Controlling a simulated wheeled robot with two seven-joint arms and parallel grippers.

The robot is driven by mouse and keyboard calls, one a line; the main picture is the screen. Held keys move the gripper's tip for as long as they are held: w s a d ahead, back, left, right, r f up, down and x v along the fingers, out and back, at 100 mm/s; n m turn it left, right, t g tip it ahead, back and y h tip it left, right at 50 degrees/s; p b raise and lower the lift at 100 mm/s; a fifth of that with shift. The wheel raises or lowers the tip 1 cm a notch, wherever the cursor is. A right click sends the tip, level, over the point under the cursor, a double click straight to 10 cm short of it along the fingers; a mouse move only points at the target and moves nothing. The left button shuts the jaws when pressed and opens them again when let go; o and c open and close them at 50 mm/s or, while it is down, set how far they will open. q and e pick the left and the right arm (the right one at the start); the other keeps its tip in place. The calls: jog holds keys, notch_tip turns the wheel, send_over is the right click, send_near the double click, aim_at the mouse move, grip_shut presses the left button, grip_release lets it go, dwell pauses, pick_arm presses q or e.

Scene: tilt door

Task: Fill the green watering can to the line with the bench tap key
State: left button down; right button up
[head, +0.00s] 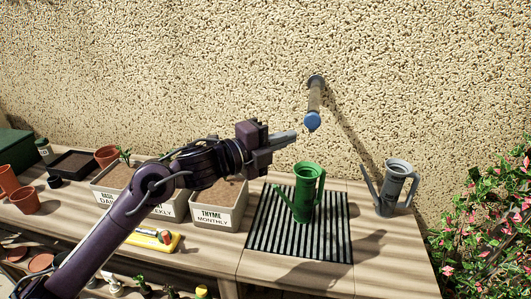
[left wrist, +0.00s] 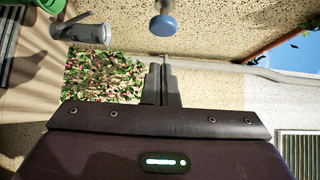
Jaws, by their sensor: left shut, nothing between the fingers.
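The green watering can (head: 304,192) stands upright on a black-and-white striped mat (head: 330,245) on the bench. A pipe (head: 315,95) sticks out of the wall above it, with a blue end (head: 312,121); I see no water coming out. My left gripper (head: 292,135) is shut and empty, with its fingertips left of the blue end in the head view and apparently apart from it. The blue end also shows above the fingertips in the left wrist view (left wrist: 163,26). I cannot make out a tap key. My right gripper is not in view.
A grey watering can (head: 391,188) stands right of the mat. Labelled planters, one marked THYME (head: 215,218), stand left of it. A yellow object (head: 160,242) lies near the front. A flowering bush (head: 485,225) borders the bench's right end.

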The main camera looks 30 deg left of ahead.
pick_arm(q)
jog(key=v, duration=0.1)
jog(key=b+v, duration=0.1)
jog(key=v, duration=0.3)
jog(key=shift+s+d+r+b, duration=0.2)
jog(key=shift+s+d+b, duration=0.05)
jog(key=shift+b, duration=0.05)
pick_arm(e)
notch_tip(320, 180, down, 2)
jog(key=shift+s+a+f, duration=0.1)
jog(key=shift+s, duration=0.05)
